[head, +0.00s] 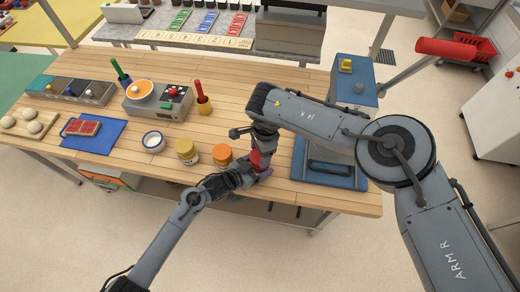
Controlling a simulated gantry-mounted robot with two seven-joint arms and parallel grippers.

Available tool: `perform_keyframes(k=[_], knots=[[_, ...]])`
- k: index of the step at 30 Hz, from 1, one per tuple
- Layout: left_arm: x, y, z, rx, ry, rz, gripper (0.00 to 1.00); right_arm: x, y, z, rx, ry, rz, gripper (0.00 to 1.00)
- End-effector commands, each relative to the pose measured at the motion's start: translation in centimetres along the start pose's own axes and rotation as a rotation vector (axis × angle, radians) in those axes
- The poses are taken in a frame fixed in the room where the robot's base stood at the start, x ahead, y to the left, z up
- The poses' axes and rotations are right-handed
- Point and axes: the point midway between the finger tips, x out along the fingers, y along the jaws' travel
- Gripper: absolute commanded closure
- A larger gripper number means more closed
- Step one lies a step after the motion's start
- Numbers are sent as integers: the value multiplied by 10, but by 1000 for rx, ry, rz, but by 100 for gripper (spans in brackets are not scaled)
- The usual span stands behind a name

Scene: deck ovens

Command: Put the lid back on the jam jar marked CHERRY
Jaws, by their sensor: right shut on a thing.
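A red thing (259,160), which looks like a jar lid, is at the tip of my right gripper (262,152), near the front edge of the wooden table. The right gripper points down and is shut on it. My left gripper (247,176) reaches in from the lower left, close beside and below the red thing. Its fingers overlap whatever is under the lid, so I cannot tell whether they are open or shut. A jar with an orange top (222,154) and a jar with a yellow top (187,151) stand just to the left. No CHERRY label is readable.
A white bowl with a blue rim (153,142) stands left of the jars. A blue mat (82,142), a burner unit (155,104) and a mustard cup with a red-handled tool (204,105) are further left and back. A blue machine (335,165) bounds the right.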

Motion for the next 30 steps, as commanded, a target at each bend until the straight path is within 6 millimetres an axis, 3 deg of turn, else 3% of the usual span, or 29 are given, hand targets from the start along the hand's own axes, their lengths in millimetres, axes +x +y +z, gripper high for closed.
perform_keyframes(k=[30], knots=[[0, 0, 0, 0, -1, 0, 74, 8, 0, -1, 0, -1, -1, 60]])
